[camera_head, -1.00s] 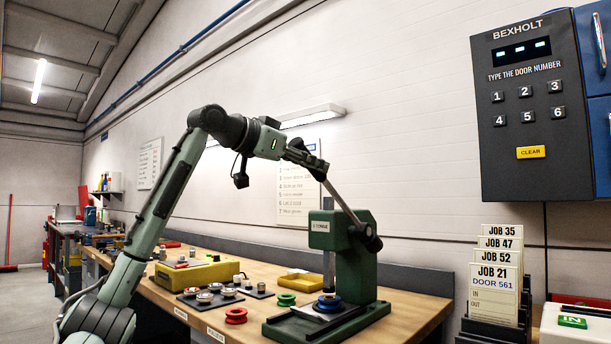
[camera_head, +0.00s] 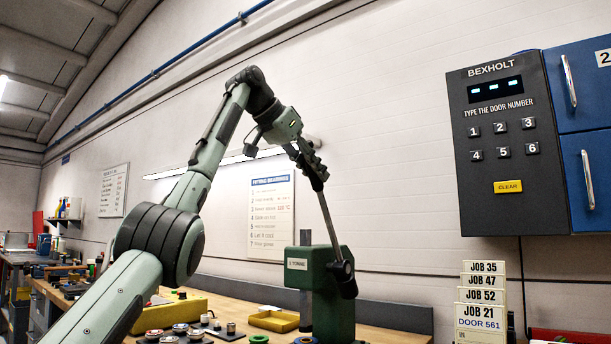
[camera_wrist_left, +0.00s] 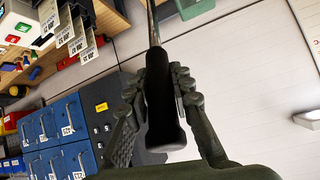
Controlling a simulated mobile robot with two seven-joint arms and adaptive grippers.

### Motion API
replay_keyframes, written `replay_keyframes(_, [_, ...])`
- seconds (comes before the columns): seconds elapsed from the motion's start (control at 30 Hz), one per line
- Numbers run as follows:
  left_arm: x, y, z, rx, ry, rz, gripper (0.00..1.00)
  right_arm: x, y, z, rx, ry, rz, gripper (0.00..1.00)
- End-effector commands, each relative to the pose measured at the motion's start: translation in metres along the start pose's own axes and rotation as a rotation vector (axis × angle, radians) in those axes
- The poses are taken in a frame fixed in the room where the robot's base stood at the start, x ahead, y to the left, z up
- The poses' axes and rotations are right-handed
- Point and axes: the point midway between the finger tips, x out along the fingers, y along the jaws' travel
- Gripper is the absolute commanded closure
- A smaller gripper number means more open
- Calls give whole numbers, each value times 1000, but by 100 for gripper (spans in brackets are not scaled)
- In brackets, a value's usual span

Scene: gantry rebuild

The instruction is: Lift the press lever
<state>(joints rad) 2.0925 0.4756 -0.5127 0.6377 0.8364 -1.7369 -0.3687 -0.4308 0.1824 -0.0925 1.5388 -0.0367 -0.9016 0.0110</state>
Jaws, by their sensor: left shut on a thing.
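The green press (camera_head: 325,306) stands on the wooden bench, its base cut off by the lower edge of the head view. Its steel lever (camera_head: 328,214) rises from a black pivot on the press's right side and leans up to the left, steeply. My left gripper (camera_head: 314,168) is shut on the lever's black grip at the upper end. In the left wrist view the black grip (camera_wrist_left: 163,112) lies between the two fingers (camera_wrist_left: 160,95), with the rod running up out of frame. My right gripper is in neither view.
A yellow tray (camera_head: 273,321) and several small parts lie on the bench left of the press. A dark keypad panel (camera_head: 502,150) and blue lockers (camera_head: 588,180) hang at the right, above a rack of job cards (camera_head: 481,311).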

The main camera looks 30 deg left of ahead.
Motion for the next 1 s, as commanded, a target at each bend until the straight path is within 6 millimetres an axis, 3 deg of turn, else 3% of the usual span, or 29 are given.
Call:
replay_keyframes(0.67, [1,3,-8,-3,-17,2,100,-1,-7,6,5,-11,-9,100])
replay_keyframes(0.7, [1,3,-8,-3,-17,2,74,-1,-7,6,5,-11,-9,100])
replay_keyframes(0.83, [1,4,-7,-3,-19,3,57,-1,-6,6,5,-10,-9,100])
replay_keyframes(1.0, [1,3,-6,-4,-22,4,57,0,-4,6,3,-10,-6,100])
